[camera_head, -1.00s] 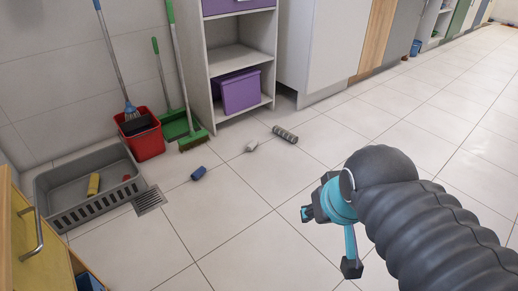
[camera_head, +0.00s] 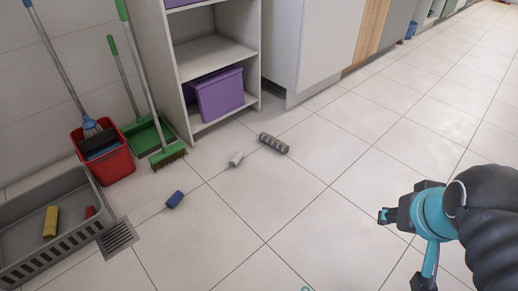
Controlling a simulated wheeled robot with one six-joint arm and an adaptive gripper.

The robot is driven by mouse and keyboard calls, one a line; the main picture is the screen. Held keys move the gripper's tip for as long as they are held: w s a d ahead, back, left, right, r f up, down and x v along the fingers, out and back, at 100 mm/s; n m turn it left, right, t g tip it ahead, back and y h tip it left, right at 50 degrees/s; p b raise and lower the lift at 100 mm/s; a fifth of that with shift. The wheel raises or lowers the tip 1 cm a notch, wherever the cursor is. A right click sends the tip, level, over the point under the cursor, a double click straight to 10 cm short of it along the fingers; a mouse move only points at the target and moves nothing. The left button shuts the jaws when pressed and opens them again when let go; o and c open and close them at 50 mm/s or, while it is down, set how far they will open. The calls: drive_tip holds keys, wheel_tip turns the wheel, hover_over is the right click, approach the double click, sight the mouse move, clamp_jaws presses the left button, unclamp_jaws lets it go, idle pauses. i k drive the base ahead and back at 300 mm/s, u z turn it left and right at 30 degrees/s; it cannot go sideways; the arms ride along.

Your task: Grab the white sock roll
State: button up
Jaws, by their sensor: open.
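My gripper (camera_head: 402,248) is at the lower right, open and empty, well apart from the white roll and above the floor. The black arm hides the floor at the right edge.
A grey basket (camera_head: 62,247) holds a yellow roll (camera_head: 51,222) and a red item (camera_head: 90,212). A red bucket (camera_head: 107,164), brooms and a green dustpan (camera_head: 146,134) stand at the left. A shelf with a purple box (camera_head: 219,94) is behind. A floor drain (camera_head: 118,239) is nearby. The middle floor is clear.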

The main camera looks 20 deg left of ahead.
sight(235, 160)
drive_tip(key=u, duration=0.15)
drive_tip(key=i, duration=0.65)
drive_tip(key=u, duration=0.75)
drive_tip(key=i, duration=0.4)
drive_tip(key=u, duration=0.45)
